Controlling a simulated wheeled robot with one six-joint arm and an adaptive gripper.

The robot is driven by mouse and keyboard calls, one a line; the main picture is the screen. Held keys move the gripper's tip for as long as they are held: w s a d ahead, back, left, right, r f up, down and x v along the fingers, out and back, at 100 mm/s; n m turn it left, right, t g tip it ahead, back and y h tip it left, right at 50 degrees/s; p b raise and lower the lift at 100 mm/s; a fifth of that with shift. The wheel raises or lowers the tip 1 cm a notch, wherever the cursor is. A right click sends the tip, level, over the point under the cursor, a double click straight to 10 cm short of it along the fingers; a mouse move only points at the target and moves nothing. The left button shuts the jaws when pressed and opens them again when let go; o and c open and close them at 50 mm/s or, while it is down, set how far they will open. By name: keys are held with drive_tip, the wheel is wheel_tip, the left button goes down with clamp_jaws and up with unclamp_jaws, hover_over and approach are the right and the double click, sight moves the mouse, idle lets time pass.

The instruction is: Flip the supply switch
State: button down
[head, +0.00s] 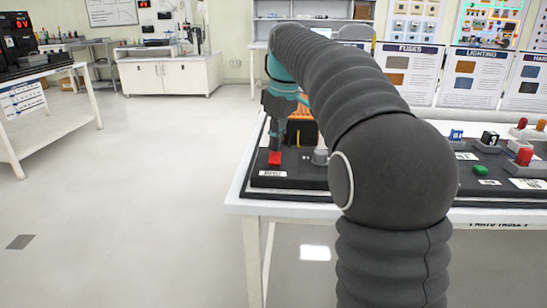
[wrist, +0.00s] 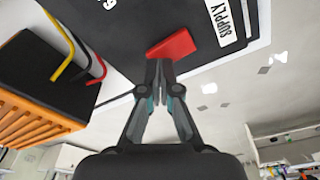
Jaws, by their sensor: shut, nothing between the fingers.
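The red supply switch (head: 275,158) sits on a black board at the left end of the table. A white SUPPLY label (head: 272,173) lies in front of it. In the wrist view the red switch (wrist: 171,45) looks tilted, just past my fingertips, with the SUPPLY label (wrist: 225,20) beside it. My gripper (wrist: 158,66) is shut and empty, its fingertips at the edge of the switch. I cannot tell whether they touch it. In the head view my gripper (head: 278,143) points down just above and behind the switch, partly hidden by my arm.
A black and orange box (wrist: 40,80) with yellow, red and black wires stands close beside my gripper. A grey knob (head: 321,156) is right of the switch. Red and green buttons sit farther right on the table (head: 290,209). The floor to the left is clear.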

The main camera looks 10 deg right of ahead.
sight(276, 154)
drive_tip(key=shift+f+b, duration=0.35)
drive_tip(key=shift+f, duration=0.3)
drive_tip(key=shift+r, duration=0.1)
idle(0.3)
wheel_tip(276, 154, up, 5)
drive_tip(key=p, duration=0.4)
drive_tip(key=shift+p, duration=0.4)
drive_tip(key=shift+r, duration=0.95)
drive_tip(key=shift+s, duration=0.1)
